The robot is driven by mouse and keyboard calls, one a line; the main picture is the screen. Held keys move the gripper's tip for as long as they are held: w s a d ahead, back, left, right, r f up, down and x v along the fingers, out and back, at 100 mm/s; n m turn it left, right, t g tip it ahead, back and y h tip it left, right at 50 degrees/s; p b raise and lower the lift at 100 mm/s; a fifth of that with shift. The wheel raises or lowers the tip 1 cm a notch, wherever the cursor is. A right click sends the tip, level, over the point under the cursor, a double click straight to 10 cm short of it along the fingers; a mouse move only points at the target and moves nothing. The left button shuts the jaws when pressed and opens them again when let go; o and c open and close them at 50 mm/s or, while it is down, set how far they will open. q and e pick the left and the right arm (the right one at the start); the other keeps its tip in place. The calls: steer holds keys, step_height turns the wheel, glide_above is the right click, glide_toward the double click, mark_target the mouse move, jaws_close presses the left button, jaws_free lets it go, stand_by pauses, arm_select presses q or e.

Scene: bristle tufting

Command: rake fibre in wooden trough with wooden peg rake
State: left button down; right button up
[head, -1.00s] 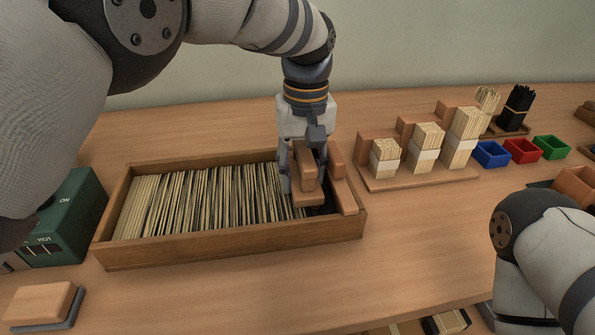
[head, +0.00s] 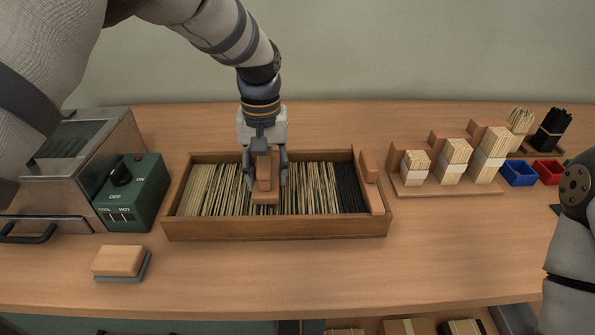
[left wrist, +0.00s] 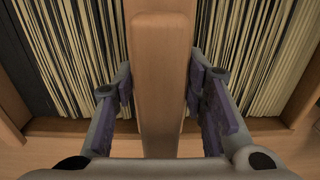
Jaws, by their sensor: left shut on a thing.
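The wooden trough (head: 290,230) stands on the bench, filled with upright rows of pale and black fibre (head: 318,187); black shows mostly at its right end. My left gripper (head: 264,172) is over the trough, left of its middle, shut on the handle of the wooden peg rake (head: 265,197). In the left wrist view the rake handle (left wrist: 162,80) runs between the two fingers, with fibre on both sides. The rake's pegs are hidden. My right gripper is out of view; only part of my right arm shows at the right edge.
A green control box (head: 133,195) and a metal heater (head: 75,160) stand left of the trough. A wooden block on a grey base (head: 120,262) lies in front. A stepped stand (head: 445,188) with fibre bundles and blue (head: 519,173) and red (head: 549,171) bins are at right.

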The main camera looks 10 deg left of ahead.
arm_select(q)
steer(key=s+a, duration=0.1)
steer(key=a, duration=0.3)
steer(key=s+a, duration=0.1)
steer(key=a, duration=0.3)
steer(key=s+a, duration=0.1)
steer(key=a, duration=0.3)
steer(key=shift+s+a+f, duration=0.1)
steer(key=shift+a, duration=0.25)
